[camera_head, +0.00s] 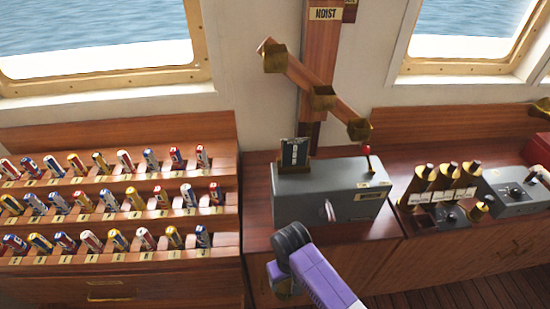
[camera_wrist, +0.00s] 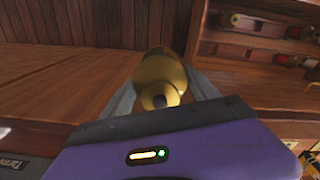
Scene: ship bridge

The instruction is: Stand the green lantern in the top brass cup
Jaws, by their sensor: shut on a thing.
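The hoist arm slants down to the right on a wooden post and bears three brass cups: top (camera_head: 273,57), middle (camera_head: 322,97) and bottom (camera_head: 359,128). I see nothing standing in the top cup. My gripper (camera_wrist: 160,88) is shut on a brass-coloured lantern (camera_wrist: 158,72), whose rounded end with a dark centre faces the wrist camera. No green shows on it, so I cannot tell its colour. In the head view my purple wrist is low in the middle, in front of the counter and well below the cups; the fingertips are hidden there.
A grey box (camera_head: 335,194) with a red-knobbed lever (camera_head: 367,160) and a dark card (camera_head: 294,152) stands on the counter below the hoist. Several brass-topped lanterns (camera_head: 448,176) stand in a rack at right. Tiered shelves of coloured flag rolls (camera_head: 120,210) fill the left.

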